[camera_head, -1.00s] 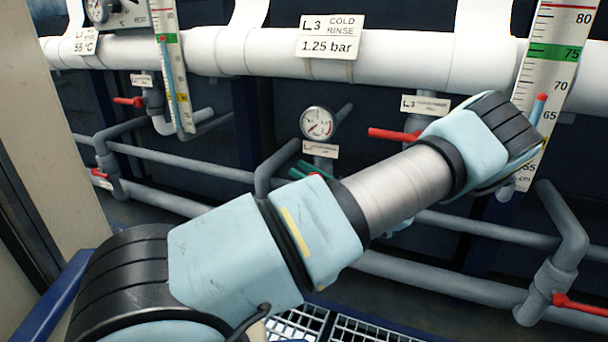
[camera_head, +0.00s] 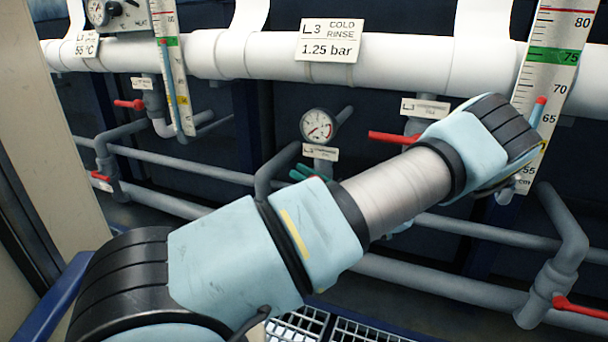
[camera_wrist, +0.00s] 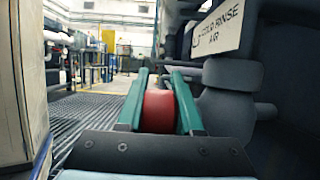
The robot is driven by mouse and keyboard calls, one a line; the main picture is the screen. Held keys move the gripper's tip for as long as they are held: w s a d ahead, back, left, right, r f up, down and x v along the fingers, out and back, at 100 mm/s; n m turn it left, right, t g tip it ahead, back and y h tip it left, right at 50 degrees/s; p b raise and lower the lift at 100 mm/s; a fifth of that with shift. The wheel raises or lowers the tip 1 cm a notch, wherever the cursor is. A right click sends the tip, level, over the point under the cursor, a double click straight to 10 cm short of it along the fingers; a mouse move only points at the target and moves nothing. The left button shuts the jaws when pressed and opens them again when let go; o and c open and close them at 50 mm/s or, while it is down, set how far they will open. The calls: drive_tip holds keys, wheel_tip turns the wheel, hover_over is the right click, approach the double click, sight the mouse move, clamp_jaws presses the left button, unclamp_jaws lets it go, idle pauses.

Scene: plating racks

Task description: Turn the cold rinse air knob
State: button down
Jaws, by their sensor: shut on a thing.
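The cold rinse air knob (camera_wrist: 158,108) is red and round. In the wrist view it sits between the two teal fingers of my gripper (camera_wrist: 160,76), which is shut on it. The sign reading "COLD RINSE AIR" (camera_wrist: 217,31) is beside it at the upper right. In the head view only a bit of the teal fingers (camera_head: 303,172) shows, just below the gauge's small label. My forearm hides most of the gripper, and I cannot make out the knob there.
A round gauge (camera_head: 318,125) stands above the fingers. A white pipe (camera_head: 400,58) with the "L3 COLD RINSE 1.25 bar" sign (camera_head: 330,40) runs above. A red lever (camera_head: 393,137) is close to my arm. Grey pipes (camera_head: 470,232) run behind it. The wrist view shows a grated floor (camera_wrist: 92,112).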

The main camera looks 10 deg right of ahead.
drive_tip(key=h+p, duration=0.1)
drive_tip(key=p, duration=0.1)
drive_tip(key=f+g+h+p, duration=0.1)
drive_tip(key=p, duration=0.2)
drive_tip(key=shift+w+a+h+p, duration=0.1)
drive_tip(key=shift+a+h+p, duration=0.1)
drive_tip(key=shift+h+p, duration=0.2)
drive_tip(key=c, duration=0.8)
unclamp_jaws()
drive_tip(key=shift+c, duration=0.2)
drive_tip(key=shift+r, duration=0.1)
drive_tip(key=p+v, duration=0.1)
drive_tip(key=v, duration=0.9)
drive_tip(key=shift+d, duration=0.4)
drive_tip(key=shift+g, duration=0.4)
